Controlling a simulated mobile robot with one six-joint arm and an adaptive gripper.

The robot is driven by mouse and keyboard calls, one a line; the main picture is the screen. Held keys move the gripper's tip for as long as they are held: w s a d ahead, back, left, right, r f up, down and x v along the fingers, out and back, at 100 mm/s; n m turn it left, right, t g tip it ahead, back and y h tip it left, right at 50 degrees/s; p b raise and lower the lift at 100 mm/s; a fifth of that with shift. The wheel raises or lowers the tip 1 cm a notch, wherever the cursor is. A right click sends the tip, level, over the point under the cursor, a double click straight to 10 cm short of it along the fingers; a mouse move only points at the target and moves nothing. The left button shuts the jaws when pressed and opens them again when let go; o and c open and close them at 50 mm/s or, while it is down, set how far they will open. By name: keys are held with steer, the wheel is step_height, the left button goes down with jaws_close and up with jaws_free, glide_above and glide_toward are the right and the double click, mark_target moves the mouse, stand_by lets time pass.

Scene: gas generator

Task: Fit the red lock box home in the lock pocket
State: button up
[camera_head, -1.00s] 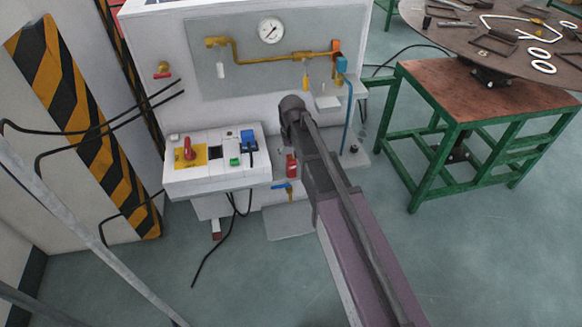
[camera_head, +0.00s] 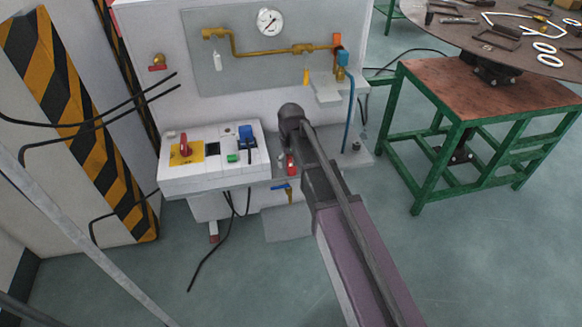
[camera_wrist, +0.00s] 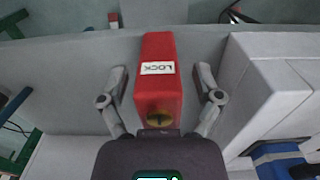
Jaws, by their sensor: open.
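The red lock box (camera_wrist: 160,75) shows large in the wrist view, with a white LOCK label and a round brass keyhole on its near end. My gripper (camera_wrist: 163,78) is open, with one finger on each side of the box and visible gaps between. In the head view the red lock box (camera_head: 291,165) is small, beside the white control panel, partly behind my arm. My gripper is not clearly visible there. I cannot make out the lock pocket, nor tell how deep the box sits in anything.
The white control panel (camera_head: 213,158) with a red switch (camera_head: 184,145) stands left of the box. A blue-handled valve (camera_head: 281,187) is just below it. Brass piping (camera_head: 255,62) and a gauge (camera_head: 270,22) are on the wall behind. A green-framed table (camera_head: 487,90) stands at the right.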

stand_by(0.6)
jaws_close()
